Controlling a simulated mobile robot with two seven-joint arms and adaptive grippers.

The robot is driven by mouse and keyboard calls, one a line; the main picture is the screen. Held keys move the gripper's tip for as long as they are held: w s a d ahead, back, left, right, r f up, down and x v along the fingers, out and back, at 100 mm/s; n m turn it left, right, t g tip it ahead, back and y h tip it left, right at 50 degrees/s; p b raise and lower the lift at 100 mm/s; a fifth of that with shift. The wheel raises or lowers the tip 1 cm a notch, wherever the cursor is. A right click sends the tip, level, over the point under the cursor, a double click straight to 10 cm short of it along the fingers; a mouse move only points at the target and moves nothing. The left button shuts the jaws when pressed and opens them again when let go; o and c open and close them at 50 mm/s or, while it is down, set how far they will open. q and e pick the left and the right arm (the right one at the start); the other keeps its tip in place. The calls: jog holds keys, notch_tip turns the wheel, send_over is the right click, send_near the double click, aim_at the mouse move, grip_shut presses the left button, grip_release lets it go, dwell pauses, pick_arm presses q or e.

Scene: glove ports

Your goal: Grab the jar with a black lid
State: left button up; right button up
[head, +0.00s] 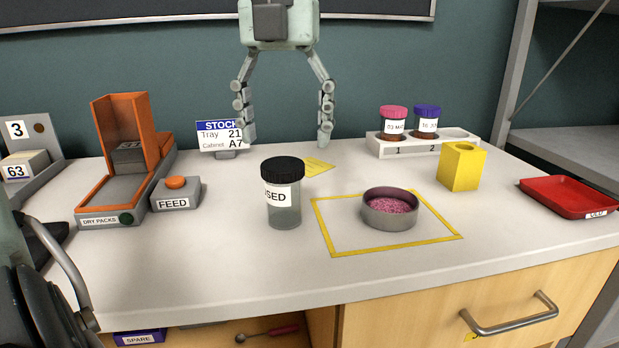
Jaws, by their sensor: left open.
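The jar with a black lid (284,207) stands upright on the white worktop, near the middle. It is clear, with a white label whose visible letters read "SED". My left gripper (285,141) points downward with its two fingers spread wide. It is empty, and its fingertips show above and beyond the jar in the picture, apart from it. Its left finger overlaps the right edge of the stock sign. My right gripper is not in view.
A round dish of pink material (388,222) sits inside a yellow outlined square, right of the jar. A rack (462,150) holds pink- and purple-lidded jars. A yellow block (461,168), red tray (570,198), feed button (175,195) and orange dispenser (148,125) stand around. The worktop before the jar is clear.

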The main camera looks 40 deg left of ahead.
aim_at(283, 164)
pick_arm(q)
jog(key=shift+w+a, duration=0.15)
jog(key=shift+w, duration=0.1)
jog(key=shift+f, duration=0.3)
jog(key=f, duration=0.4)
jog(key=s+f, duration=0.1)
jog(key=f, duration=0.1)
jog(key=shift+f, duration=0.4)
jog(key=shift+c, duration=0.4)
jog(key=c, duration=1.3)
jog(key=shift+o, duration=0.2)
jog(key=shift+w+r, duration=0.1)
jog(key=shift+r, duration=0.05)
